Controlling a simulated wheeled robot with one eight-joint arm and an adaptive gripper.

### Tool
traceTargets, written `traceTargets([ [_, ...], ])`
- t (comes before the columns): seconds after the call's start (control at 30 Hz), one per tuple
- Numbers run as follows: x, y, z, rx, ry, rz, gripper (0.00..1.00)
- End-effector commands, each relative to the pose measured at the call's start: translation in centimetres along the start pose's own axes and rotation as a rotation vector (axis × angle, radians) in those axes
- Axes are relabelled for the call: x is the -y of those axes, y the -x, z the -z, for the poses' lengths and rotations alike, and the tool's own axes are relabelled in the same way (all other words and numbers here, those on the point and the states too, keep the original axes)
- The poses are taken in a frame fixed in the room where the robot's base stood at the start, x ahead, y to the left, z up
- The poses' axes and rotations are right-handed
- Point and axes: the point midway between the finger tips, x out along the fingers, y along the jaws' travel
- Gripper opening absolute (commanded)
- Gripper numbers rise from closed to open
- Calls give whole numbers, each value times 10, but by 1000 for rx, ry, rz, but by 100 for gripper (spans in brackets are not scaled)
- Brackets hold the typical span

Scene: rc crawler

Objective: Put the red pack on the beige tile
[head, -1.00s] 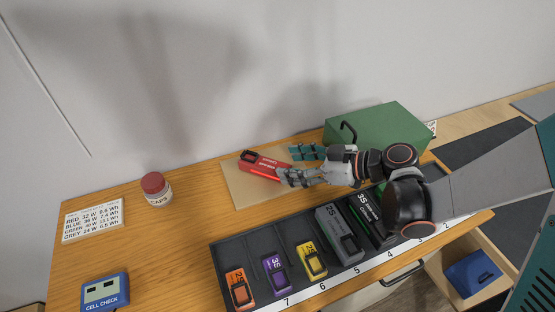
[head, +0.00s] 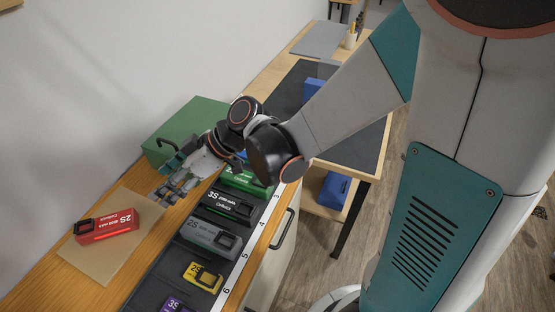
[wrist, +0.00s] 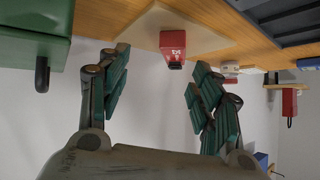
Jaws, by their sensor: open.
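The red pack (head: 106,227), labelled 2S, lies on the beige tile (head: 97,263) on the wooden bench in the head view. In the wrist view the red pack (wrist: 184,44) also rests on the tile (wrist: 143,31), seen end-on beyond the fingers. My gripper (head: 172,188) is open and empty, to the right of the pack and apart from it, near the tile's far right corner. The wrist view shows both fingers (wrist: 154,98) spread with nothing between them.
A green box (head: 185,130) with a dark handle stands behind my gripper. A black rack (head: 165,270) of battery packs, including grey (head: 212,236) and yellow (head: 203,276) ones, runs along the bench front.

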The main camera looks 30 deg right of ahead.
Motion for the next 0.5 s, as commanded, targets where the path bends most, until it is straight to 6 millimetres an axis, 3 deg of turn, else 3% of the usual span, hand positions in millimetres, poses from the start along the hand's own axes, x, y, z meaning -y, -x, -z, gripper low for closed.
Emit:
traceTargets([
  [0.5, 7, 131, -49, 223, -485, -497, 59],
])
